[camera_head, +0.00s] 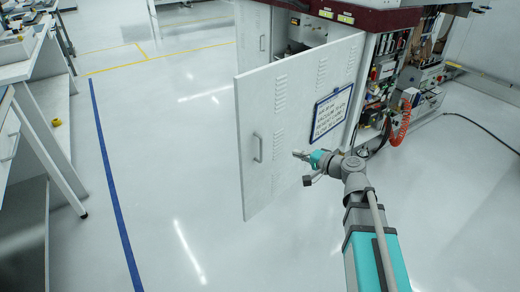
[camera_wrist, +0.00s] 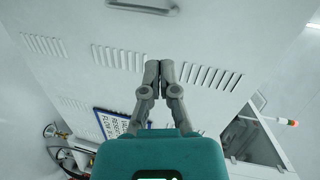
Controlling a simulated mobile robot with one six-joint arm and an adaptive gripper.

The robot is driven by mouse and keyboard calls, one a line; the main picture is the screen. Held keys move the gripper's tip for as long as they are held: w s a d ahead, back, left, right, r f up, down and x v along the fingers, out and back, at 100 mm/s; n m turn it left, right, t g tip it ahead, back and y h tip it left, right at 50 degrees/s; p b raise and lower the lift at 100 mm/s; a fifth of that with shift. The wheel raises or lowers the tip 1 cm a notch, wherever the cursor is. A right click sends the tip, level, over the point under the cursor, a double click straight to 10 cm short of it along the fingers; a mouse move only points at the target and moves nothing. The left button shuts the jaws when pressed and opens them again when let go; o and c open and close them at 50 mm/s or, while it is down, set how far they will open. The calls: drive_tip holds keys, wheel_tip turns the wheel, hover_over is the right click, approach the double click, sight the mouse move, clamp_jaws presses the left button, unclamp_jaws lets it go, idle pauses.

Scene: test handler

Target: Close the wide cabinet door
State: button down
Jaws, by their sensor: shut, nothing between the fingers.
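The wide cabinet door (camera_head: 270,120) is a pale grey panel standing open, swung out from the cabinet. It has a handle (camera_head: 258,148) near its free edge, vent slots and a framed blue-edged sign (camera_head: 331,110). In the wrist view the door (camera_wrist: 110,60) fills much of the picture, with its handle (camera_wrist: 143,6) at the top edge. My gripper (camera_head: 298,154) is in front of the door's outer face, to the right of the handle. In the wrist view my gripper (camera_wrist: 160,66) has its fingertips together and holds nothing. I cannot tell whether it touches the door.
The cabinet's other door (camera_head: 253,35) is behind, with a dark opening beside it. Exposed equipment with a red coiled hose (camera_head: 402,122) is at the right. A workbench (camera_head: 40,70) stands at the left. The floor between bench and door is clear.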

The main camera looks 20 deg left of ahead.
drive_tip(key=w+a+f+m+t+b, duration=0.1)
drive_tip(key=b, duration=0.1)
drive_tip(key=w+a+f+m+t+y+b, duration=0.1)
drive_tip(key=b, duration=0.2)
drive_tip(key=shift+f+y, duration=0.3)
drive_tip(key=x, duration=1.4)
idle(0.4)
